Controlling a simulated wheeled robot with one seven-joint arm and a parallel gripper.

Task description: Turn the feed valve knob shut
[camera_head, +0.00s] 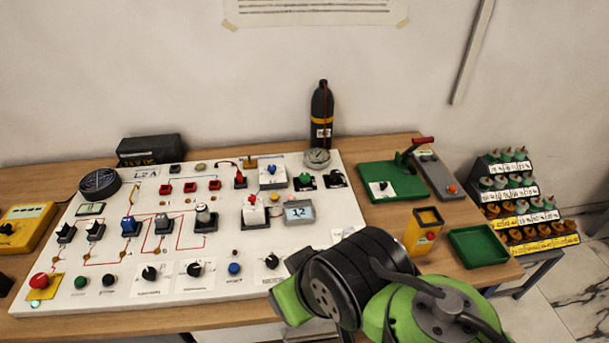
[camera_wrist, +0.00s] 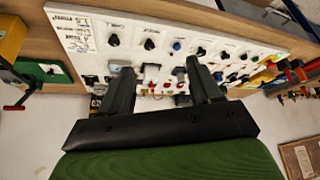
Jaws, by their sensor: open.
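The white panel (camera_head: 120,290) carries several knobs, and I cannot read which one is labelled as the feed valve. Black knobs (camera_head: 194,270) sit along its front, with another black knob (camera_head: 272,260) to the right of a blue one (camera_head: 233,268). A green knob (camera_head: 305,178) and a black knob (camera_head: 336,177) sit below the round gauge (camera_head: 317,157). In the wrist view my gripper (camera_wrist: 158,68) is open, with nothing seen between its fingers. Panel parts, including a black knob (camera_wrist: 149,44), show beyond the fingertips. In the head view my arm hides the fingers.
A green board (camera_head: 410,183) with a red-handled lever, a yellow box (camera_head: 423,232) and a green tray (camera_head: 480,246) stand right of the panel. A black bottle (camera_head: 321,115) stands behind it. A red mushroom button (camera_head: 39,281) is at the panel's front left. Switches crowd the panel's middle.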

